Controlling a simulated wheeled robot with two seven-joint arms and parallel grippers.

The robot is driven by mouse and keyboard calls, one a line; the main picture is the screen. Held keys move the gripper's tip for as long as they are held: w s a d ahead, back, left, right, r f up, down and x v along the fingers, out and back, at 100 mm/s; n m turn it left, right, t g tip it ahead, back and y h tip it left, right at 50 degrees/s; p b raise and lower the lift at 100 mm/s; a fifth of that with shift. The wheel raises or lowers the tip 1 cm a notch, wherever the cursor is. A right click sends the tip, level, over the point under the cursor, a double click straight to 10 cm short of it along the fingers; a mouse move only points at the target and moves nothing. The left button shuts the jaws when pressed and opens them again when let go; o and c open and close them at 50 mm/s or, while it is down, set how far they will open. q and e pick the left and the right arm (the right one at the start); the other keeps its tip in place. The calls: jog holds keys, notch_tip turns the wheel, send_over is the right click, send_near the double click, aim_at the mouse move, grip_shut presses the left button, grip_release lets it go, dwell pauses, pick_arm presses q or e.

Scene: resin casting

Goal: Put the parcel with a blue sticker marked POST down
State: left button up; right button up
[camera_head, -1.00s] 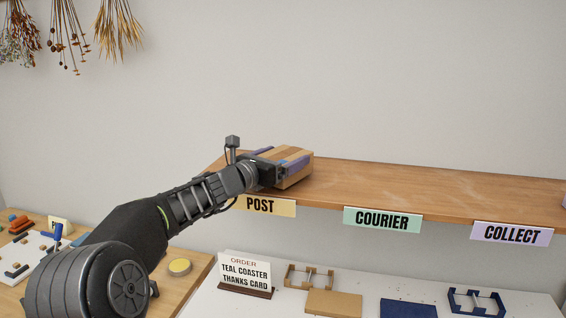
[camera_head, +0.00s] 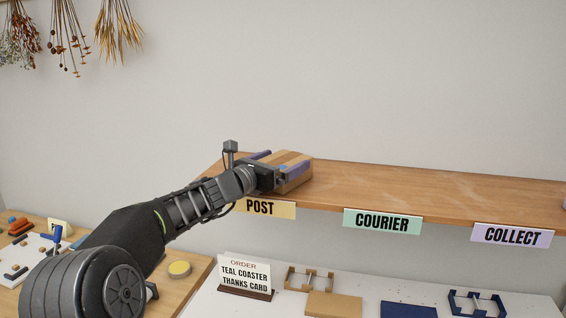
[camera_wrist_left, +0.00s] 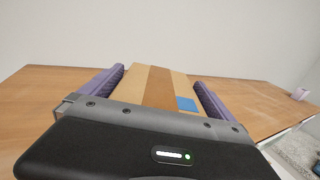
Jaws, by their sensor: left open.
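The parcel (camera_head: 293,160) is a brown cardboard box with a darker tape strip. It rests on the wooden shelf (camera_head: 400,187) at its left end, above the POST label (camera_head: 262,206). The left wrist view shows the parcel (camera_wrist_left: 158,88) with a blue sticker (camera_wrist_left: 186,104); no lettering is readable on it. My left gripper (camera_head: 277,163) is around the parcel, its purple-padded fingers on either side. In the left wrist view the gripper (camera_wrist_left: 160,92) is open, with a gap between fingers and parcel. My right gripper is not in view.
COURIER (camera_head: 382,221) and COLLECT (camera_head: 512,235) labels hang on the shelf's front edge; the shelf above them is clear. Below stand an order card (camera_head: 245,273), a cardboard-coloured block (camera_head: 333,304) and dark blue pieces (camera_head: 477,302). Dried flowers hang at upper left.

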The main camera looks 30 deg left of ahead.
pick_arm(q)
jog(key=s+b, duration=0.2)
jog(key=s, duration=0.9)
jog(key=shift+s+a, duration=0.25)
jog(key=shift+a, duration=0.1)
